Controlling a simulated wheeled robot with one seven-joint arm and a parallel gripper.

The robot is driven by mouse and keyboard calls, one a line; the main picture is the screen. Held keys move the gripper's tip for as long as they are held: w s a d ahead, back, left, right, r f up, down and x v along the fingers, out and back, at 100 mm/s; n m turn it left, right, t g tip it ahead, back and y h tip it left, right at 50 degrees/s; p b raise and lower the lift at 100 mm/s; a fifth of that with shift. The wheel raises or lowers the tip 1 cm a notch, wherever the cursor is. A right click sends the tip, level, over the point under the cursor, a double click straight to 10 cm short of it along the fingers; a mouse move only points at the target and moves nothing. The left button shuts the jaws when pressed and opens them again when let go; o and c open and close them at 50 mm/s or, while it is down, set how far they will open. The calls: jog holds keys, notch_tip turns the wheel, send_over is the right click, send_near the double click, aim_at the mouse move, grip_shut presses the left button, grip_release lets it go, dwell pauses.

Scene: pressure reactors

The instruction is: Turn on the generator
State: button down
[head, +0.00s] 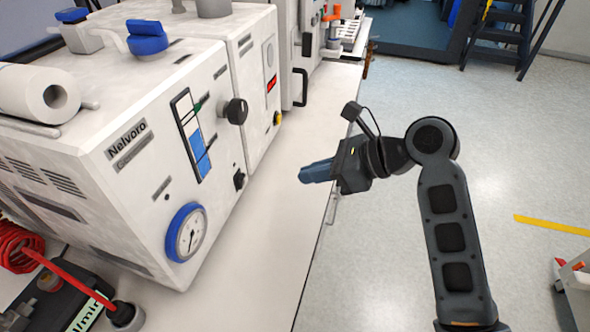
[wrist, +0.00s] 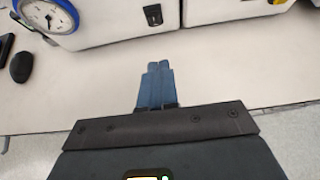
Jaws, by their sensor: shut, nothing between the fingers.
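A white machine (head: 100,190) labelled "Nelvoro" stands on the bench; no readable label names it a generator. Its front has a blue-rimmed gauge (head: 187,232), a blue-and-white level window (head: 192,135), a large black knob (head: 236,111) and a small black knob (head: 239,180). A section beyond has a small red display (head: 271,85) and a yellow-and-black knob (head: 277,118). My gripper (head: 303,174), with blue fingers, is shut and empty, right of the machine and apart from it.
The bench top (head: 270,240) is clear between the machine and my gripper. A black box (head: 75,295) with a red coiled hose (head: 20,248) sits at lower left. A paper roll (head: 45,92) lies on the machine. Open floor (head: 500,130) is at right, with a stair frame (head: 500,30) behind.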

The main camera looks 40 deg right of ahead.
aim_at(241, 181)
jog(key=x, duration=0.8)
jog(key=shift+a, duration=0.1)
jog(key=shift+w+a+r, duration=0.1)
jog(key=shift+w+a, duration=0.25)
jog(key=shift+w, duration=0.2)
jog(key=shift+w+a+r, duration=0.1)
jog(key=shift+w+a, duration=0.25)
jog(key=shift+w, duration=0.2)
jog(key=shift+w+a+p, duration=0.35)
jog(key=shift+w+a, duration=0.1)
jog(key=shift+w, duration=0.2)
